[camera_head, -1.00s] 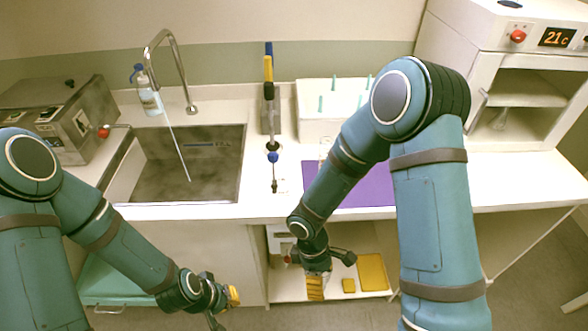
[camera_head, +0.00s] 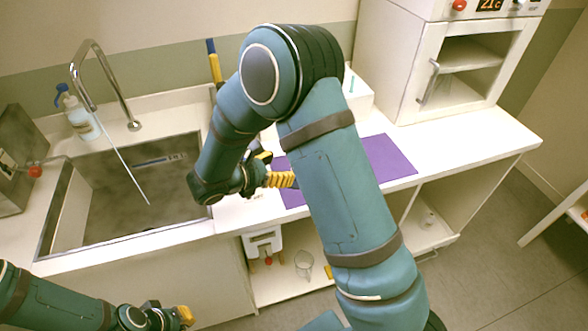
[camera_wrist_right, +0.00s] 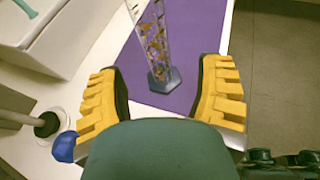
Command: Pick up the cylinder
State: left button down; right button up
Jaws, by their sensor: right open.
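The cylinder (camera_wrist_right: 156,45) is a clear tall tube with a hexagonal base and orange-brown patches seen through it. In the right wrist view it stands on the purple mat (camera_wrist_right: 192,30), its top cut off by the frame edge. In the head view my right arm hides it; the purple mat (camera_head: 388,158) shows beyond the arm. My right gripper (camera_wrist_right: 164,92) is open, its yellow-padded fingers on either side of the cylinder's base in the picture, not touching it. It also shows above the counter in the head view (camera_head: 282,180). My left gripper (camera_head: 182,316) is low at the bottom edge, its jaws unclear.
A sink (camera_head: 125,190) with a tap and a wash bottle (camera_head: 80,118) lies left. A white box (camera_wrist_right: 55,30) and a blue-tipped tool (camera_wrist_right: 66,146) are left of the mat. An oven-like cabinet (camera_head: 455,65) stands right. A glass beaker (camera_head: 303,264) is on the shelf below.

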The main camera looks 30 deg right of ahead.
jog(key=x, duration=0.8)
jog(key=shift+w+d+f+b, duration=0.2)
jog(key=shift+w+d+b, duration=0.1)
jog(key=shift+b, duration=0.1)
grip_shut()
